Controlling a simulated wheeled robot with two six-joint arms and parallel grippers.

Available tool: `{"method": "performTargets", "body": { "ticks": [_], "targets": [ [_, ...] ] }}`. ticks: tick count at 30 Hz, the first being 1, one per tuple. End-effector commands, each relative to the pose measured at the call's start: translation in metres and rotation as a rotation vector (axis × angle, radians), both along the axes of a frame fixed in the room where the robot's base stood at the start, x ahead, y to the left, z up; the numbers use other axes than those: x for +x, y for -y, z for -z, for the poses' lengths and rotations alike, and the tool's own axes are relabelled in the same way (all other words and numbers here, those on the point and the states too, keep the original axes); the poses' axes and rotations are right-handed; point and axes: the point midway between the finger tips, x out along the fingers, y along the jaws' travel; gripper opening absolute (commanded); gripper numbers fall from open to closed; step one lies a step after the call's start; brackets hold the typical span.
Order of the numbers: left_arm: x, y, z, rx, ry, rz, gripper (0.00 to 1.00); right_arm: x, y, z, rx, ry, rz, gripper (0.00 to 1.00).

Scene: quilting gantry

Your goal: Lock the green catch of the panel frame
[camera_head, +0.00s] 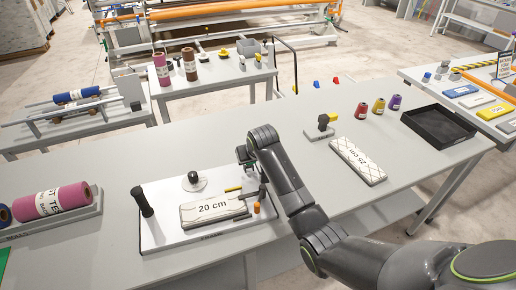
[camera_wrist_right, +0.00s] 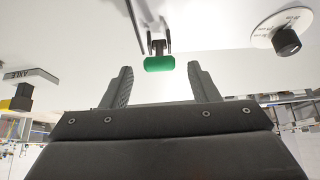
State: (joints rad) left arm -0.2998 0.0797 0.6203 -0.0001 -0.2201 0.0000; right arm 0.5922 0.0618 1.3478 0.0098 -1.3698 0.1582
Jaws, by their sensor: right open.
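The green catch (camera_wrist_right: 160,63) shows in the right wrist view as a short green grip on a dark bracket, just beyond and between my fingertips. My right gripper (camera_wrist_right: 159,72) is open, with one finger on each side of the line to the catch and nothing held. In the head view my right arm reaches over the white board (camera_head: 165,240), with the gripper (camera_head: 245,156) low near its back right side. The catch cannot be made out clearly there. A quilted 20 cm panel (camera_head: 212,209) lies on the board. My left gripper is out of view.
A black knob on a round dial (camera_head: 193,181), a black post (camera_head: 143,201) and an orange peg (camera_head: 257,207) stand on the board. A quilted 25 cm panel (camera_head: 357,160), spools (camera_head: 378,106) and a black tray (camera_head: 438,126) are to the right.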

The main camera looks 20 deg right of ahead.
Motion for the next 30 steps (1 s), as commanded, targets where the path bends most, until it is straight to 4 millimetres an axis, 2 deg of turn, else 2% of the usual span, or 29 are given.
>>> {"method": "performTargets", "body": {
  "ticks": [19,24,30],
  "targets": [
    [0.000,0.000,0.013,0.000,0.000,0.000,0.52,-0.057,-0.001,-0.090,0.001,0.003,-0.001,0.55],
    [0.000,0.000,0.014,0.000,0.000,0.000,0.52,-0.065,-0.002,-0.103,0.000,0.000,0.000,0.55],
    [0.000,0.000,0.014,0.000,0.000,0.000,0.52,-0.067,-0.002,-0.106,0.000,-0.001,0.000,0.55]
  ]
}}
